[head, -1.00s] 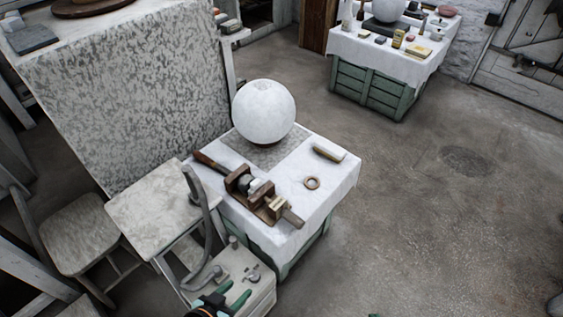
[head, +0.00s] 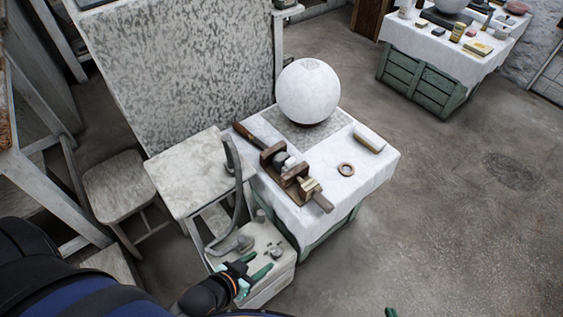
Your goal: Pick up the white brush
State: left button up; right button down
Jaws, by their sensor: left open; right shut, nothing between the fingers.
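A white block with a tan edge (head: 370,138), which looks like the white brush, lies near the right edge of the cloth-covered table (head: 372,178). My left gripper (head: 255,267) has green fingers and is open and empty. It shows over or beside the low white box in front of the table, well apart from the brush. Only a green tip of my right gripper (head: 391,312) shows at the bottom edge. It is shut and far from the brush.
A white sphere (head: 308,91) stands at the table's back. A wooden clamp-like tool (head: 292,178) and a brown ring (head: 346,169) lie nearer. A stool (head: 197,172) stands left. A second table (head: 425,75) is at the back right. The floor on the right is clear.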

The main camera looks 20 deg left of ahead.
aim_at(372, 141)
jog(key=i+l+z, duration=0.1)
jog(key=l, duration=0.3)
jog(key=i+l+z, duration=0.1)
jog(key=i+l, duration=0.15)
jog(key=i+l+z, duration=0.1)
jog(key=l, duration=0.35)
jog(key=i+l+z, duration=0.15)
jog(key=i, duration=0.2)
jog(key=i+l+z, duration=0.35)
jog(key=i, duration=0.4)
jog(key=i+l+u, duration=0.1)
jog(key=i, duration=0.55)
jog(key=i+l+u, duration=0.1)
jog(key=i, duration=0.6)
jog(key=i+u, duration=0.95)
jog(key=u, duration=0.15)
jog(key=i+u, duration=0.2)
jog(key=u, duration=0.25)
jog(key=i+u, duration=0.25)
jog(key=u, duration=0.15)
jog(key=i+u, duration=0.2)
jog(key=u, duration=0.25)
jog(key=i+u, duration=0.15)
jog(key=u, duration=0.3)
jog(key=i+l+u, duration=0.1)
jog(key=u, duration=0.4)
jog(key=i+l+u, duration=0.15)
jog(key=u, duration=0.3)
